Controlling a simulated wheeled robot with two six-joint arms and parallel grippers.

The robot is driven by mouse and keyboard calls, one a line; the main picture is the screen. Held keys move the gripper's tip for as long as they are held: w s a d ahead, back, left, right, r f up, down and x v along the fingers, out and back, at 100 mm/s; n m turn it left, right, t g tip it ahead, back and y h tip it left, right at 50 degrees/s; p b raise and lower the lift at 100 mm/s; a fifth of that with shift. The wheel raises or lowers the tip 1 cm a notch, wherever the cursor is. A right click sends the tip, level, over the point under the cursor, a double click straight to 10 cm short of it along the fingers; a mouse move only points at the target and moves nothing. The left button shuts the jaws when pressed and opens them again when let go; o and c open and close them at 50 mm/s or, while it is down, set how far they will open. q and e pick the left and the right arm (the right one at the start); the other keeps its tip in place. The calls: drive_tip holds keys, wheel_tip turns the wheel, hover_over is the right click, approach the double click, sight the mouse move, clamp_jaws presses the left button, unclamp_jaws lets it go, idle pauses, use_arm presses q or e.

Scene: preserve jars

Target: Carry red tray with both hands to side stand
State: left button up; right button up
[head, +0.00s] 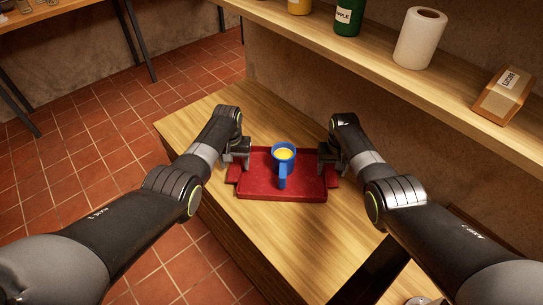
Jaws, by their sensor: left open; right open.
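The red tray (262,190) lies flat on the wooden counter, with a handle tab at each side. My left gripper (240,163) is open at the tray's left side, close to the left handle. My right gripper (328,166) is open at the tray's right side, close to the right handle. The fingers partly hide the tray's sides, and I cannot tell whether they touch it. A wooden stand (62,8) with dark legs is at the far left; I cannot tell whether it is the side stand.
A wooden shelf (300,28) runs above the counter's back. On it are a green bottle (348,17), a yellow jar (299,5), a white paper roll (420,38) and a brown box (503,95). The counter (275,240) is clear in front of the tray. Tiled floor (110,135) lies open to the left.

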use_arm(q)
wheel_tip(320, 180, up, 11)
use_arm(e)
wheel_tip(320, 180, up, 12)
idle(1.0)
